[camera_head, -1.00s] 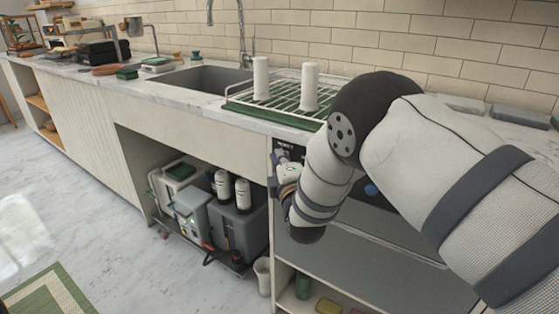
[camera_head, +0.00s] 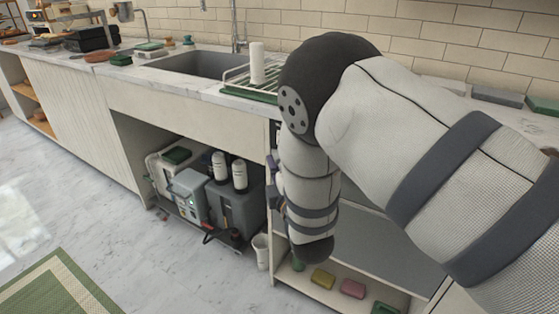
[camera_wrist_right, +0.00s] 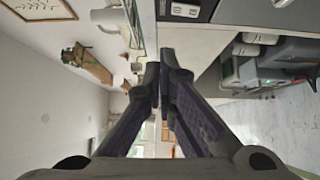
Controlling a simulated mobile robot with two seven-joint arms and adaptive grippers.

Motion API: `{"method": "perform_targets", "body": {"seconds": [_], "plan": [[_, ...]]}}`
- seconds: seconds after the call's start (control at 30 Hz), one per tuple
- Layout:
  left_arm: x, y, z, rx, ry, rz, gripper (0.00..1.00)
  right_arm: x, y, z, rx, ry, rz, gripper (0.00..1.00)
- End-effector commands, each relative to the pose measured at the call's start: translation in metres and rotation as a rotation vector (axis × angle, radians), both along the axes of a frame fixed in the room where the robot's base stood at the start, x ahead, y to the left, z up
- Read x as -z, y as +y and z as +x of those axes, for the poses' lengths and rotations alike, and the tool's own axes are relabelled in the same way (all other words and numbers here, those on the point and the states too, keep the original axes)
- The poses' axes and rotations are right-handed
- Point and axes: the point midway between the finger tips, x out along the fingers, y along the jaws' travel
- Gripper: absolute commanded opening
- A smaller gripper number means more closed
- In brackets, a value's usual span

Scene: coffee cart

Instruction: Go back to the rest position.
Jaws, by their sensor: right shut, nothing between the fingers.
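My right arm comes in from the right in the head view and bends down in front of the counter. My right gripper (camera_wrist_right: 162,88) shows in the right wrist view with its two dark fingers together and nothing between them. In the head view it is mostly hidden behind my forearm, with only a small part showing at its left edge. My left gripper is not in view.
The counter holds a sink (camera_head: 200,64) and a drying rack (camera_head: 243,88) with a white cylinder (camera_head: 257,63). Below are grey machines (camera_head: 236,205), a cup (camera_head: 261,250) and a shelf with sponges (camera_head: 322,279). Floor (camera_head: 150,270) is clear beside the green mat (camera_head: 60,290).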

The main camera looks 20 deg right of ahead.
Motion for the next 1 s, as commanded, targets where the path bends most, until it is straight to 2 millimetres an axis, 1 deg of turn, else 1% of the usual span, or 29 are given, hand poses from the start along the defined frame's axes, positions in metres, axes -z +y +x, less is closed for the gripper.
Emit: {"method": "perform_targets", "body": {"seconds": [0.03, 0.13, 0.57, 0.63, 0.67, 0.73, 0.77, 0.8, 0.87, 0.9, 0.97, 1.0], "plan": [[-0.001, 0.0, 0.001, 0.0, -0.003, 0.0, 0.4, -0.001, 0.0, -0.004, 0.001, 0.0, -0.001, 0.0], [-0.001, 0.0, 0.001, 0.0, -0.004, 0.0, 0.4, 0.0, 0.0, -0.008, 0.001, 0.001, -0.001, 0.0], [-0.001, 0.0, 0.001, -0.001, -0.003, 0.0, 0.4, 0.001, 0.0, -0.009, 0.001, 0.004, 0.001, 0.0], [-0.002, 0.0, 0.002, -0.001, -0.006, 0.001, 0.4, 0.013, -0.003, -0.015, 0.004, 0.041, 0.034, 0.0], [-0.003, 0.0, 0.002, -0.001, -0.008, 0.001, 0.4, 0.024, -0.005, -0.02, 0.008, 0.076, 0.068, 0.0], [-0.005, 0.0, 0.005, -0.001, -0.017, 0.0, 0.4, 0.065, -0.015, -0.044, 0.035, 0.209, 0.192, 0.0], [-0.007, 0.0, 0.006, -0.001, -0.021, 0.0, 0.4, 0.087, -0.019, -0.06, 0.056, 0.282, 0.263, 0.0], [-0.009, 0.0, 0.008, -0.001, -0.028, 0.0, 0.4, 0.117, -0.025, -0.086, 0.095, 0.385, 0.366, 0.0], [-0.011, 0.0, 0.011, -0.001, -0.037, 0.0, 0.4, 0.158, -0.032, -0.13, 0.177, 0.538, 0.519, 0.0], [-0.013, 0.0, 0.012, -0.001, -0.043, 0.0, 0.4, 0.182, -0.035, -0.162, 0.244, 0.633, 0.617, 0.0], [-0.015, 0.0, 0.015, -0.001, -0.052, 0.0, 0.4, 0.211, -0.039, -0.215, 0.363, 0.769, 0.754, 0.0], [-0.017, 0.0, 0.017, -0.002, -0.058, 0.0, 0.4, 0.227, -0.04, -0.252, 0.456, 0.854, 0.84, 0.0]]}}
